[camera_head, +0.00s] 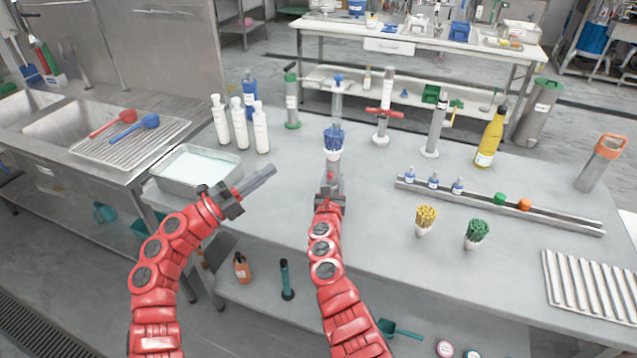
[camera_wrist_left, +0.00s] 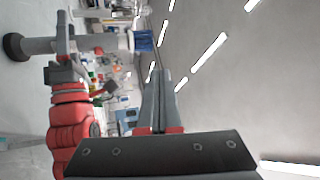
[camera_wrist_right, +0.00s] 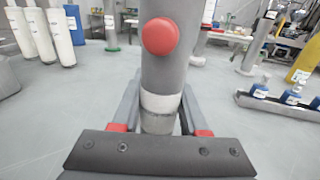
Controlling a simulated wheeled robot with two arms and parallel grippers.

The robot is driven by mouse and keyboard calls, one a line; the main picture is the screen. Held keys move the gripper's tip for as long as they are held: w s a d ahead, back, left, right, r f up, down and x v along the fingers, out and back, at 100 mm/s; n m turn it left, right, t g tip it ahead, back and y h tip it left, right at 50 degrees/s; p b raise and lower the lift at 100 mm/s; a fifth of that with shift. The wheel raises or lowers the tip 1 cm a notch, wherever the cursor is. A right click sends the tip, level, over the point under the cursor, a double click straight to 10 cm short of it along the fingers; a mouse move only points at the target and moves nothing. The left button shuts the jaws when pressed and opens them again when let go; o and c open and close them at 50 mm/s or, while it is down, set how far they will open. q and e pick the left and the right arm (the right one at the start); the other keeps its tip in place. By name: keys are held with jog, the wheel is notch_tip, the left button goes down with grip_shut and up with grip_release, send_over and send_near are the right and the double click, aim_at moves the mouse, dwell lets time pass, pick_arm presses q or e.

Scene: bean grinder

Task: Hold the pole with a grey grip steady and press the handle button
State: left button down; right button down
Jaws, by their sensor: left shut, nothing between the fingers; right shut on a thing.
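The pole with a grey grip (camera_head: 331,165) stands upright at the middle of the table. A round red button (camera_wrist_right: 161,36) faces me on its grey shaft, above a white band (camera_wrist_right: 161,104). My right gripper (camera_head: 330,188) is shut around the lower shaft, one finger on each side. The pole also shows sideways in the left wrist view (camera_wrist_left: 90,43), with a dark round base and a blue bristly end. My left gripper (camera_head: 271,171) is shut and empty, left of the pole and apart from it, pointing right. Its closed fingers show in its wrist view (camera_wrist_left: 160,98).
White bottles (camera_head: 240,124) and a metal tray (camera_head: 196,172) stand left. Other poles (camera_head: 382,112) stand behind. A rail with small bottles (camera_head: 490,199), yellow (camera_head: 426,220) and green (camera_head: 477,233) stick cups, and a ribbed rack (camera_head: 590,287) lie right.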

pick_arm(q)
notch_tip(320, 180, down, 8)
jog(key=s+d+m+g+y, duration=0.1)
jog(key=m+g, duration=0.2)
jog(key=g, duration=0.1)
jog(key=shift+s+d+y, duration=0.3)
jog(key=shift+s+d, duration=0.05)
jog(key=shift+s, duration=0.05)
send_near(330, 176)
jog(key=s+d, duration=0.1)
jog(key=d, duration=0.4)
jog(key=shift+w+d+f, duration=0.1)
jog(key=shift+w+d, duration=0.05)
jog(key=shift+w, duration=0.45)
jog(key=shift+w+d+f, duration=0.1)
jog(key=shift+w+d, duration=0.1)
jog(key=shift+w, duration=0.4)
jog(key=shift+w+d+f, duration=0.1)
jog(key=shift+w+d, duration=0.05)
jog(key=shift+w, duration=0.45)
